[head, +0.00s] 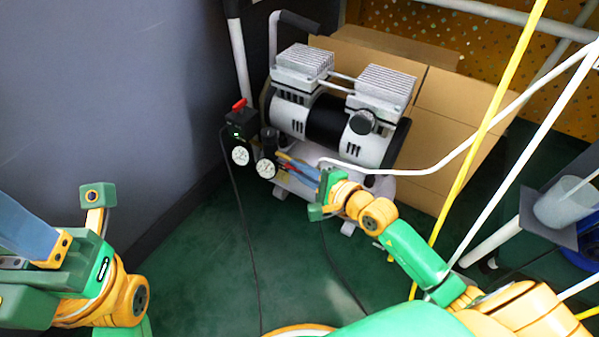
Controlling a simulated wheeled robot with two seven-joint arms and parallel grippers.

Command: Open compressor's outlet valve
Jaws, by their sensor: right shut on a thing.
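The compressor (335,118) stands on the green floor, silver and black with two finned heads. At its left front are a black box with a red knob (239,104) and two round white gauges (240,156). My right gripper (286,164) reaches in from the right, its blue-grey fingers just right of the lower gauge. It is shut on the outlet valve, a small part with a bit of red showing; the fingers hide most of it, so its handle angle is unclear. My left gripper (28,228) is at the left edge, away from the compressor, its fingertips cut off.
A white hose (430,168) runs from the compressor to the upper right. A yellow hose (480,120) crosses in front. Cardboard boxes (455,125) stand behind, and a grey wall (95,90) is at left. Black cables lie on the otherwise open floor (205,245).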

